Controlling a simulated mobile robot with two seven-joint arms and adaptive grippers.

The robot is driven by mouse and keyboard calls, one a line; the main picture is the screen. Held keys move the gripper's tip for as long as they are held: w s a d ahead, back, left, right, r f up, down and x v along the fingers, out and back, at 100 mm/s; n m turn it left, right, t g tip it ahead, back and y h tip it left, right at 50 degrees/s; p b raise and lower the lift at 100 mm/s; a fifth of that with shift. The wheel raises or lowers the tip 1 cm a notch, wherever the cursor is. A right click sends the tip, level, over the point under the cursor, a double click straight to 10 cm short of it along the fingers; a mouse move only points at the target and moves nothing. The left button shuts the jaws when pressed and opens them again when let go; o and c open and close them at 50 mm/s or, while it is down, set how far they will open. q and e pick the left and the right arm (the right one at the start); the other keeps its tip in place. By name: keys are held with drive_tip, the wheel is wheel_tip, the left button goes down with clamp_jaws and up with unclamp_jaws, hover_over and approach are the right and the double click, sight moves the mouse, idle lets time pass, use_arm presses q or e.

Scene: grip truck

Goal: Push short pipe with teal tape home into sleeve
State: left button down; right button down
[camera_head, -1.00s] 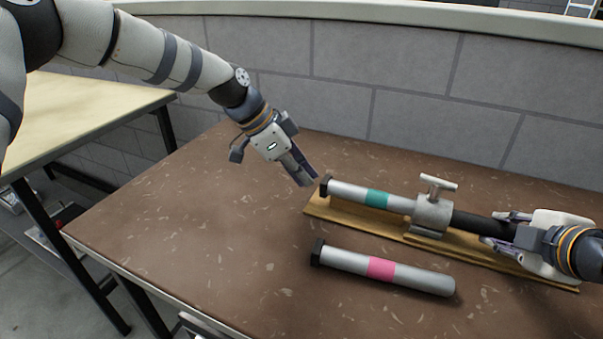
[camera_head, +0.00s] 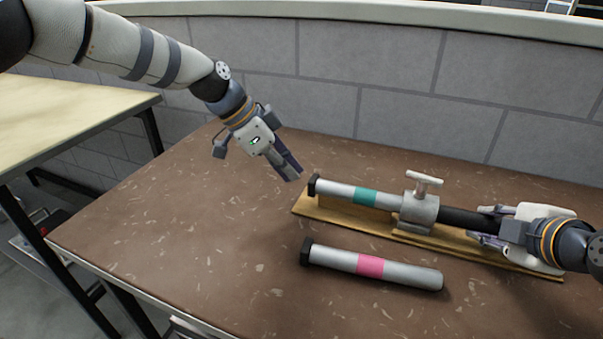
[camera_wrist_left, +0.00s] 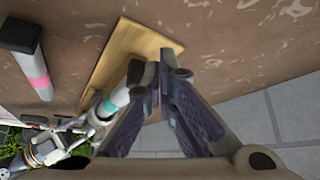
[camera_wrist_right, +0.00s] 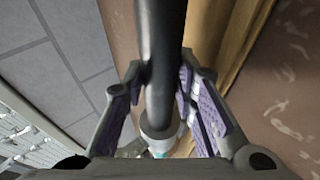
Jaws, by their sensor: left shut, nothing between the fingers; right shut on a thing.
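The short pipe with teal tape (camera_head: 338,190) is silver with a black end cap at its left. Its right end enters the grey sleeve (camera_head: 419,212), which has a T-handle on top and stands on a wooden board (camera_head: 390,233). A black bar (camera_head: 468,221) runs from the sleeve's right side. My right gripper (camera_head: 484,226) is shut on the black bar, with fingers on both sides in the right wrist view (camera_wrist_right: 160,90). My left gripper (camera_head: 294,177) is shut and empty, just left of the black cap and apart from it in the head view.
A second silver pipe with pink tape (camera_head: 404,273) lies on the brown table (camera_head: 180,230) in front of the board. A grey block wall (camera_head: 390,90) stands behind. A pale table (camera_head: 70,115) is at the left. The table's left part is clear.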

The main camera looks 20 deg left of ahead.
use_arm(q)
drive_tip(key=shift+a+r, duration=0.55)
drive_tip(key=shift+a, duration=0.15)
use_arm(e)
drive_tip(key=c, duration=1.2)
unclamp_jaws()
use_arm(q)
wheel_tip(320, 180, up, 7)
use_arm(e)
drive_tip(key=shift+o, duration=1.2)
drive_tip(key=shift+p+v, duration=1.35)
drive_tip(key=shift+v, duration=1.2)
use_arm(q)
wheel_tip(320, 180, up, 11)
drive_tip(key=s+t, duration=0.1)
drive_tip(key=shift+s+t, duration=0.3)
drive_tip(key=shift+s, duration=0.1)
use_arm(e)
drive_tip(key=s+d+r, duration=0.1)
drive_tip(key=s+r, duration=0.2)
drive_tip(key=r, duration=0.4)
drive_tip(key=shift+s+d, duration=0.25)
drive_tip(key=shift+s, duration=0.15)
